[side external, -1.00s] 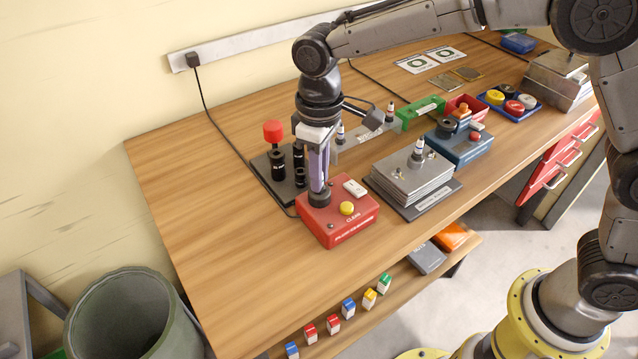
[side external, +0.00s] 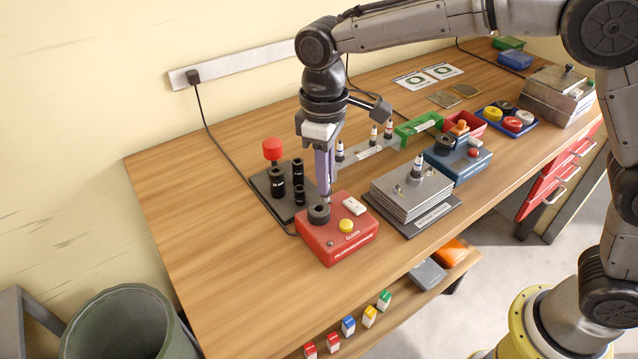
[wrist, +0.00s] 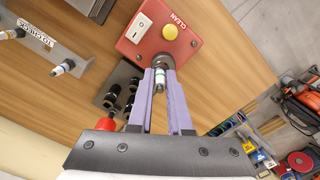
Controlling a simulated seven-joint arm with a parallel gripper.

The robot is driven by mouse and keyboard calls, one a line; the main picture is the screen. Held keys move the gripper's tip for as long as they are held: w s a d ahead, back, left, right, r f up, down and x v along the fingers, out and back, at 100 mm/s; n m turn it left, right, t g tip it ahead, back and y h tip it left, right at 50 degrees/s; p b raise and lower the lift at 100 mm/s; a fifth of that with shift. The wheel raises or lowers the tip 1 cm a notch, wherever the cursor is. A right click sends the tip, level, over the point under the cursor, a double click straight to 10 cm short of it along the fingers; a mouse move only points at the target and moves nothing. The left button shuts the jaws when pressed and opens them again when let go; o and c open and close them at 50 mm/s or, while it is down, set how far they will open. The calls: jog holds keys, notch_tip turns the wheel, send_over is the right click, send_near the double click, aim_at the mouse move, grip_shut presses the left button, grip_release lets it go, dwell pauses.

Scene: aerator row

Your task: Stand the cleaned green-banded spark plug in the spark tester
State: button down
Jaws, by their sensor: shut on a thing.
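My gripper (side external: 326,197) is shut on a spark plug, which shows upright between the purple fingers in the wrist view (wrist: 160,77), with a greenish band on its white body. The fingers hide much of the plug in the side view. The plug's lower end is just above or beside the dark round socket (side external: 318,212) of the red cleaner box (side external: 345,244) marked CLEAN; I cannot tell the exact gap. A blue box (side external: 466,167) with a dark round socket and red button, apparently the spark tester, stands farther right, away from my gripper.
A stack of grey plates (side external: 412,190) with an upright plug stands between the red and blue boxes. A grey rack (side external: 365,155) with several plugs is behind. A black stand (side external: 268,190) with black cylinders and a red knob is left. The front-left table is clear.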

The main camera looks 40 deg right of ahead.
jog(key=d+r+m, duration=0.2)
jog(key=d+m, duration=0.2)
jog(key=d, duration=1.3)
jog(key=d+r+m, duration=0.3)
jog(key=d, duration=1.5)
jog(key=shift+w+a+f, duration=0.15)
jog(key=shift+f, duration=1.1)
jog(key=shift+w+a+f, duration=0.1)
jog(key=shift+a+f, duration=0.05)
jog(key=shift+f, duration=1.1)
jog(key=shift+f, duration=0.9)
jog(key=shift+f, duration=0.35)
jog(key=shift+f, duration=0.2)
jog(key=c, duration=0.8)
grip_release()
jog(key=shift+o, duration=0.2)
jog(key=shift+r, duration=0.1)
